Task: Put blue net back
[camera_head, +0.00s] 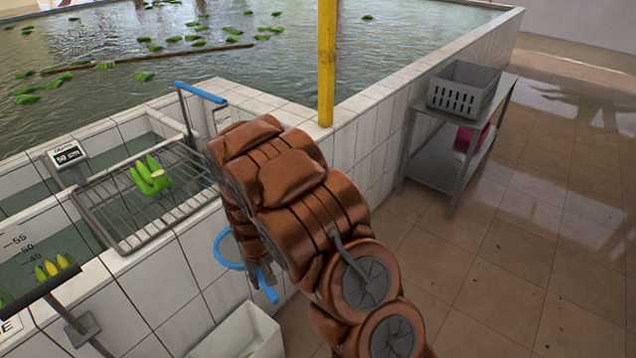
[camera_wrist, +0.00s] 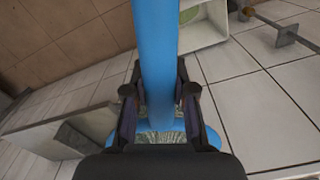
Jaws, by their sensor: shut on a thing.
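The blue net shows in the head view as a blue ring (camera_head: 227,250) beside the white tiled wall, with part of its blue handle (camera_head: 268,292) lower down. The arm hides the rest. In the wrist view its blue handle (camera_wrist: 156,40) runs straight between the fingers, with some pale mesh (camera_wrist: 165,137) visible near the palm. My gripper (camera_wrist: 158,88) is shut on the handle, one dark finger on each side. In the head view my gripper (camera_head: 262,272) hangs in front of the tiled wall, above the floor, mostly hidden by my arm.
A wire rack (camera_head: 110,214) holds a green bunch (camera_head: 152,176) over the basin. A blue-topped grey bar (camera_head: 200,92) stands behind it. A white bin (camera_head: 240,335) is below. A yellow pole (camera_head: 326,60) rises at the pool corner. A grey crate (camera_head: 464,88) sits on a shelf; the right floor is clear.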

